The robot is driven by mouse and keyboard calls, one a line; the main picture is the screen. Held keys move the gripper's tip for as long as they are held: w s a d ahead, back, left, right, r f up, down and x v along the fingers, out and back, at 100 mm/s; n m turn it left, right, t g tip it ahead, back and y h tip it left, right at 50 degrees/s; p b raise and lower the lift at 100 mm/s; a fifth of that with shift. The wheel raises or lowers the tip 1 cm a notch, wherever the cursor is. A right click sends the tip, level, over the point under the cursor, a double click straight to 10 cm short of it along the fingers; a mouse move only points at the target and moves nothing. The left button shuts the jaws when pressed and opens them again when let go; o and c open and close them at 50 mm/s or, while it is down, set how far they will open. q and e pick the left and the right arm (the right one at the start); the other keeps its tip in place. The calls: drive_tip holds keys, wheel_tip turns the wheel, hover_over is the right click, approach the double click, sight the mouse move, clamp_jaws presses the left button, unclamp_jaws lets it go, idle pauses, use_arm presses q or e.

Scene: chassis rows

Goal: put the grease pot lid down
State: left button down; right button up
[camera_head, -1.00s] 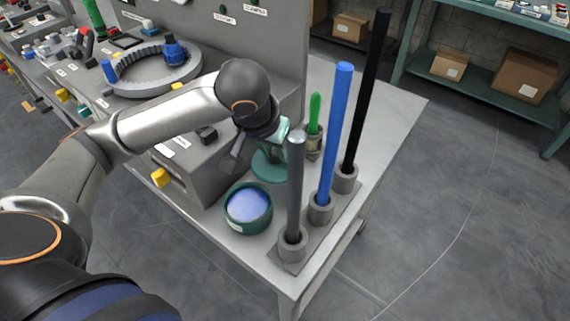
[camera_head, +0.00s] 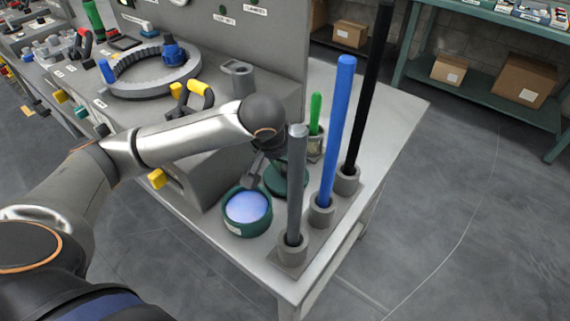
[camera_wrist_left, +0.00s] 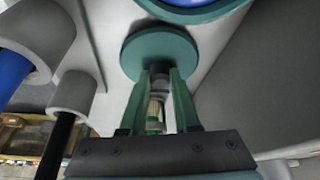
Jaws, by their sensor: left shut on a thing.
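The grease pot (camera_head: 234,226) is a dark green round tub with blue-lilac grease showing, uncovered, near the table's front edge. Its rim also shows at the top of the left wrist view (camera_wrist_left: 200,14). The grease pot lid (camera_head: 290,187) is a green disc just behind and right of the pot. My left gripper (camera_wrist_left: 160,76) is shut on the lid's top, and the disc (camera_wrist_left: 160,50) lies beyond its fingertips. In the head view the gripper (camera_head: 275,165) is partly hidden by my wrist and the grey rod. I cannot tell whether the lid touches the table. My right gripper is not in view.
Grey (camera_head: 296,190), blue (camera_head: 336,135) and black (camera_head: 368,100) rods stand upright in holders right of the lid. A green-handled brush (camera_head: 315,115) stands in a cup behind. A grey machine housing (camera_head: 195,175) borders the left. Bare tabletop (camera_head: 385,120) lies at the back right.

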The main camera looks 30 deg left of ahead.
use_arm(q)
drive_tip(key=c, duration=1)
unclamp_jaws()
drive_tip(key=o, duration=0.4)
drive_tip(key=shift+c, duration=0.2)
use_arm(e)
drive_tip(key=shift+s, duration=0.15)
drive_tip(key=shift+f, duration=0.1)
use_arm(q)
drive_tip(key=shift+r, duration=0.1)
drive_tip(key=p+v, duration=0.3)
drive_tip(key=v, duration=0.9)
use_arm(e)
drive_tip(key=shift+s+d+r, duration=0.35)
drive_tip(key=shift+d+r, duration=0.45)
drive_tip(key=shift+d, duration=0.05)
use_arm(q)
drive_tip(key=shift+w+r, duration=0.1)
